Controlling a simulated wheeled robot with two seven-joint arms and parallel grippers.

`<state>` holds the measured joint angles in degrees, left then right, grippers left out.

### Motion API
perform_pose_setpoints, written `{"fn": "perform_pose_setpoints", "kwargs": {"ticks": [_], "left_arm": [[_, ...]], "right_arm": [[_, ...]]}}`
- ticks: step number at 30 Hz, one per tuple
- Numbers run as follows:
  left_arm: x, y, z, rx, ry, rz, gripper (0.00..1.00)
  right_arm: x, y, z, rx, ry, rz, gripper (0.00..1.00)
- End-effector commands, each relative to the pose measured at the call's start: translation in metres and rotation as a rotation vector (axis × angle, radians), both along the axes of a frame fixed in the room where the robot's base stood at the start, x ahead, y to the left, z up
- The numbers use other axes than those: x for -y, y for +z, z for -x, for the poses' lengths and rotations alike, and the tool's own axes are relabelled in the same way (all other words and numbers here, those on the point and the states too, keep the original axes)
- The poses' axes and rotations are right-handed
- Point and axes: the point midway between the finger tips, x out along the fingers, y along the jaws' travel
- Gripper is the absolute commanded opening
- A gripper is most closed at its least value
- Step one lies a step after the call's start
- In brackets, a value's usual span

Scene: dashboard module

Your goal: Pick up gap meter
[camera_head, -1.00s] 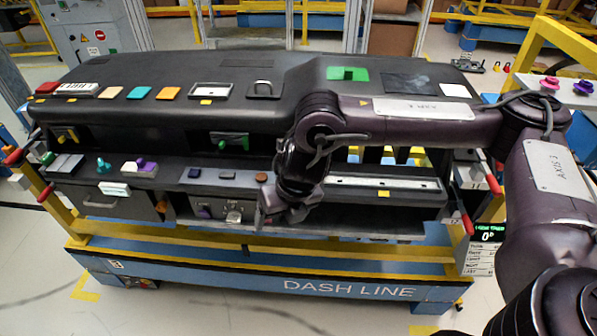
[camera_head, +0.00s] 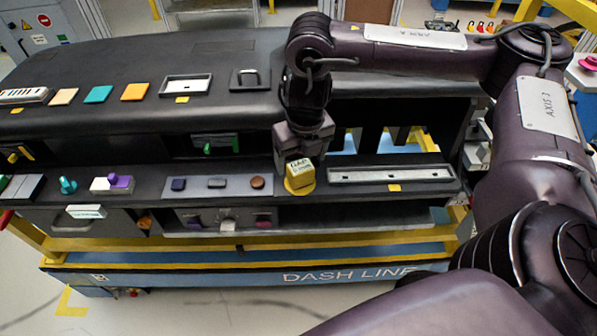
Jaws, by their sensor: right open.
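The gap meter (camera_head: 300,173) is a small yellow block with dark lettering reading "GAP". It stands on a round yellow spot on the dashboard's lower ledge, right of centre. My right gripper (camera_head: 304,156) points down directly over it, with its fingers at or just above the block's top. The jaws are open. I cannot tell whether the fingertips touch the block or reach down beside it. My left gripper is not in view.
A brown round knob (camera_head: 257,183) and a grey panel (camera_head: 217,187) lie left of the meter. A long silver strip (camera_head: 385,175) lies to its right. The upper dashboard (camera_head: 150,60) overhangs behind, with a white frame (camera_head: 186,85) and coloured tiles on it.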

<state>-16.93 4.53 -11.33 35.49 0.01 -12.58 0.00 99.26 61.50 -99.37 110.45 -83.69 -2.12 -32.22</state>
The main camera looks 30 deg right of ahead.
Motion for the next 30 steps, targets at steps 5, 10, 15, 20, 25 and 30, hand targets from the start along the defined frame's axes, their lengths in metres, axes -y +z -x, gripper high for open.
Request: {"fn": "perform_pose_setpoints", "kwargs": {"ticks": [5, 10, 15, 20, 25, 30], "left_arm": [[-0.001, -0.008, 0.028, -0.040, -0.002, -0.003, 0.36], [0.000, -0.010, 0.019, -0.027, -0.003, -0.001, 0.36], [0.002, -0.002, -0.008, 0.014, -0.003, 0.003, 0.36], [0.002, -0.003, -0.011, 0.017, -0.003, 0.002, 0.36], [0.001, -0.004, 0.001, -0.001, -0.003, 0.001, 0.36], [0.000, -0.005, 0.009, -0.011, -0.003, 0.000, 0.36]], "right_arm": [[0.002, -0.017, -0.001, -0.003, -0.001, -0.002, 0.76], [0.004, -0.036, -0.003, -0.004, 0.000, -0.001, 0.76], [0.005, -0.050, -0.005, 0.000, -0.001, 0.000, 0.76], [0.005, -0.053, -0.006, 0.000, -0.001, 0.000, 0.76], [0.005, -0.052, -0.006, 0.001, 0.000, 0.000, 0.65], [0.005, -0.052, -0.006, 0.001, 0.000, 0.000, 0.42]]}}
